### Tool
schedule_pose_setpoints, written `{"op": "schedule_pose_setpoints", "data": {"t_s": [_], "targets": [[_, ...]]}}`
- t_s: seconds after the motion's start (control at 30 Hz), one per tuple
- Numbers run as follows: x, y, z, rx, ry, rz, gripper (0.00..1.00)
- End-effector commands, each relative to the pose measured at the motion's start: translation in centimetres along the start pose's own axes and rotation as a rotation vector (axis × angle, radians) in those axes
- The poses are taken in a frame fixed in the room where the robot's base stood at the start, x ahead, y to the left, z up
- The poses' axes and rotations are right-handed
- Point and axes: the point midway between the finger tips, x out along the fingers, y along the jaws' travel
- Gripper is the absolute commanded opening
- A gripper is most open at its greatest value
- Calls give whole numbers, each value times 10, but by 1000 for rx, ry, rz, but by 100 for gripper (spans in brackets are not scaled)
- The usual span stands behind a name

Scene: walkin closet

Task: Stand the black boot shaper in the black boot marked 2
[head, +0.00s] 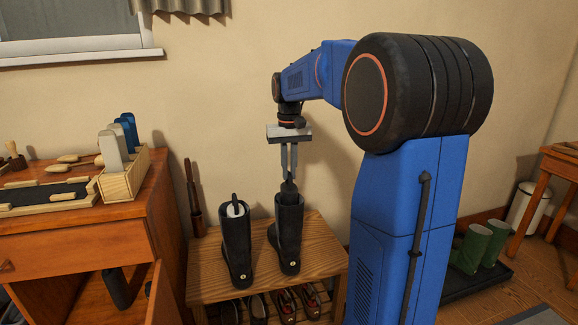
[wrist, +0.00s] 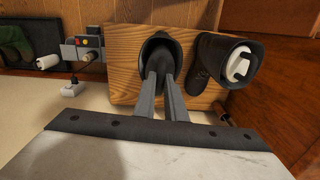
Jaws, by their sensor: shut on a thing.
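The right boot (head: 287,235) is under my gripper (head: 289,172), which points straight down. My gripper is shut on the black boot shaper (head: 289,189), whose dark top shows between the fingertips at the boot's opening. The shaper's lower part is hidden in the boot. The left boot (head: 237,250) has a white shaper with a dark handle in its top. Each boot bears a small pale mark, too small to read.
The bench (head: 205,275) has several shoes beneath it. An orange-brown cabinet (head: 75,250) on the left has an open door and carries a wooden box of upright shapers (head: 125,180). Green boots (head: 478,247) stand on a dark tray at right.

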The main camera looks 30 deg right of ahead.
Motion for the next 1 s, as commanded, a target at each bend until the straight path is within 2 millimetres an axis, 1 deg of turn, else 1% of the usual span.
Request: {"op": "schedule_pose_setpoints", "data": {"t_s": [0.5, 0.73, 1.0], "targets": [[29, 0, 0, 0, -1, 0, 0], [36, 0, 0, 0, 1, 0, 0], [37, 0, 0, 0, 1, 0, 0]]}}
